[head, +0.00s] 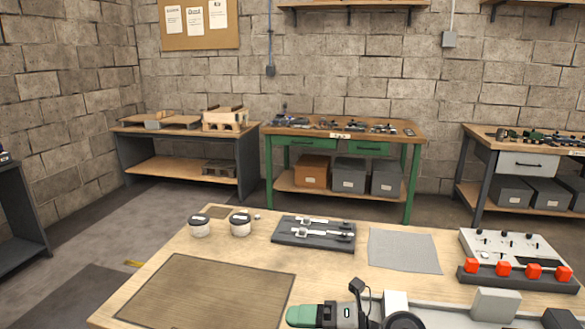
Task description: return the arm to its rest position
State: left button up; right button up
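Neither of my grippers shows clearly in the head view, and I cannot make out an arm of mine. A device with a green rounded end (303,316), a grey body and black parts lies at the bottom edge of the wooden table (210,246). It is cut off by the frame, and I cannot tell what it belongs to. To its right, a light grey rail-like part with a grey block (497,304) runs along the table's near edge.
Benches (338,133) stand behind.

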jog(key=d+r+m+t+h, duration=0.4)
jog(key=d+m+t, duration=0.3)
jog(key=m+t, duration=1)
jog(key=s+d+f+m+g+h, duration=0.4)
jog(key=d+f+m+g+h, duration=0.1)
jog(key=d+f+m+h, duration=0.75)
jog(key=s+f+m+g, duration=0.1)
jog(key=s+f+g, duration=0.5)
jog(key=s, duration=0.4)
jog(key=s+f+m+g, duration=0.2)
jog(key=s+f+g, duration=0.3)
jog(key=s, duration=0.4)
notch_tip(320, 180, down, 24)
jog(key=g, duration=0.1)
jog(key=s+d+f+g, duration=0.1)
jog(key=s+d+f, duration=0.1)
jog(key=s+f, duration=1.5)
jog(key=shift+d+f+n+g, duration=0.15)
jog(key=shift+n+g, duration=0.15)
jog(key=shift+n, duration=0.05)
